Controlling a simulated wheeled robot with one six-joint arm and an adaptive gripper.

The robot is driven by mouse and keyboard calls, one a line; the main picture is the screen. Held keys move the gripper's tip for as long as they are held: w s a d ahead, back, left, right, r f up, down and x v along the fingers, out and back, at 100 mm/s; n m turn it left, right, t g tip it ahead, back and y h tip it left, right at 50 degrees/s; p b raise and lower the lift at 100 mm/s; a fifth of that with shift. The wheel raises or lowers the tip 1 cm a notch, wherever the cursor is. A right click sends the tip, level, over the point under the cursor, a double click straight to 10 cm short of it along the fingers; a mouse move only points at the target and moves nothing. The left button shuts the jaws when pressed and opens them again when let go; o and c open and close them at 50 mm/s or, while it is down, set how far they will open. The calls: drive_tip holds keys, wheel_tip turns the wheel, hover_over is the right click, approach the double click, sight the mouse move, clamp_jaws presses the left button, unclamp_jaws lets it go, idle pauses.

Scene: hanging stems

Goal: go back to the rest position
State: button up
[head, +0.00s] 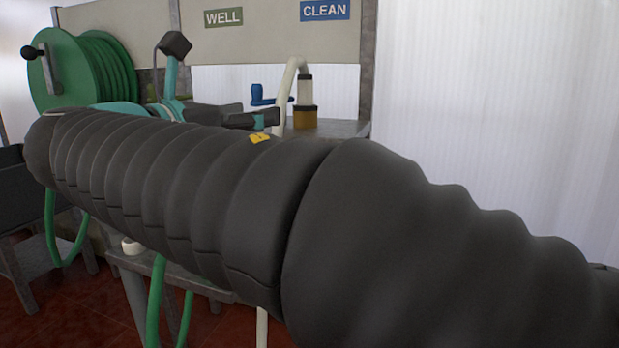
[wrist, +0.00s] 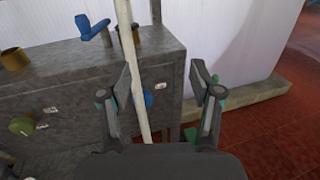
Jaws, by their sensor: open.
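My gripper (wrist: 161,72) is open in the wrist view, its two dark fingers spread apart with nothing visibly held. An upright cream pipe (wrist: 131,75) shows between the fingers; I cannot tell how far beyond them it stands. In the head view my gripper (head: 262,118) shows as dark fingers above my sleeved arm, near the same pipe (head: 284,90). My black ribbed arm crosses the whole lower picture and hides much of the bench.
The grey bench (wrist: 70,82) carries a blue crank handle (wrist: 92,28), and its front has a green knob (wrist: 21,126) and a blue knob (wrist: 149,98). A green hose reel (head: 85,68) stands left. WELL (head: 223,17) and CLEAN (head: 325,10) signs hang behind. Red floor (wrist: 270,140) is clear at right.

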drive_tip(key=w+a+f+m+g+y, duration=0.1)
drive_tip(key=a+f+m+g+y, duration=0.25)
drive_tip(key=f, duration=0.75)
drive_tip(key=s+d+f+m+g+y+p, duration=0.1)
drive_tip(key=s+d+f+m+y, duration=0.15)
drive_tip(key=f, duration=0.25)
drive_tip(key=s+d+f+m+g+y+p, duration=0.1)
drive_tip(key=d+f+m+g, duration=0.1)
drive_tip(key=d+f+m, duration=0.3)
drive_tip(key=s+d+f+m+g+y+p, duration=0.4)
drive_tip(key=s+d+f+m, duration=0.3)
drive_tip(key=s+d+m, duration=0.3)
drive_tip(key=s+d+r+m+t+p, duration=0.1)
drive_tip(key=s+d+r+m+p, duration=0.2)
drive_tip(key=d+m, duration=0.4)
drive_tip(key=s+d+p, duration=0.1)
drive_tip(key=d, duration=0.2)
drive_tip(key=shift+d+m+h, duration=0.2)
drive_tip(key=shift+m+h, duration=0.1)
drive_tip(key=shift+m, duration=0.1)
